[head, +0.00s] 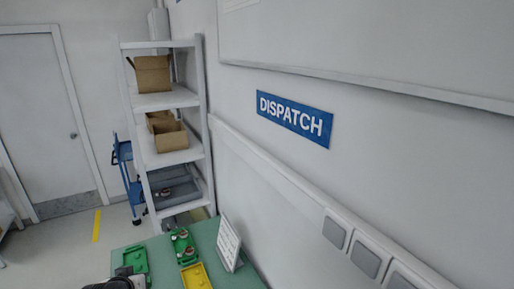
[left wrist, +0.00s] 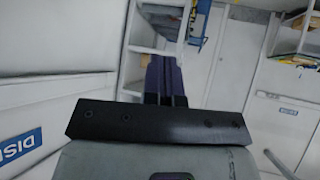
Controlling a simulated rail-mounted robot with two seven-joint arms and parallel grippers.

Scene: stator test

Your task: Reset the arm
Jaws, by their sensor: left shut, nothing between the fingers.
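My left gripper (left wrist: 165,62) shows in the left wrist view, beyond a dark bar. Its two dark fingers are together, with nothing visible between them. They point towards the top of that view, with shelving behind. In the head view, a small dark and pale part at the bottom left edge may be mine, but too little of it shows to tell. My right gripper is not in view.
A green-topped table (head: 209,235) holds green trays (head: 183,246), a yellow tray (head: 196,276) and a white sign (head: 228,245). Behind it stands a white shelf (head: 163,101) with open cardboard boxes (head: 153,74). A wall with a blue DISPATCH sign (head: 294,118) runs along the right.

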